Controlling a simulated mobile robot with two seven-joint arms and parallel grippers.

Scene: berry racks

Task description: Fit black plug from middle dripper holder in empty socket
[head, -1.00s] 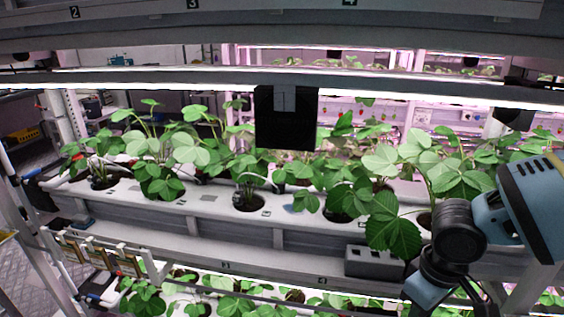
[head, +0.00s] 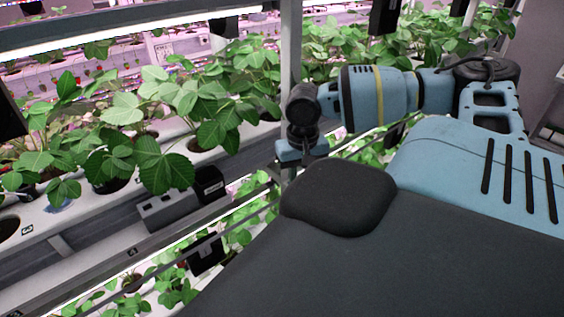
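No black plug, dripper holder or empty socket can be made out in the head view. The white planting gutter (head: 75,207) runs along the left, with strawberry plants (head: 165,165) growing from its round holes. My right arm reaches in from the right, and its dark wrist joint is beside the rack post. My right gripper's fingers do not show. My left gripper is out of the picture.
A grey box (head: 160,212) and a small black box (head: 210,184) sit at the gutter's front side. A light rack post (head: 291,45) stands behind my wrist. Lower plants (head: 175,287) grow beneath the gutter.

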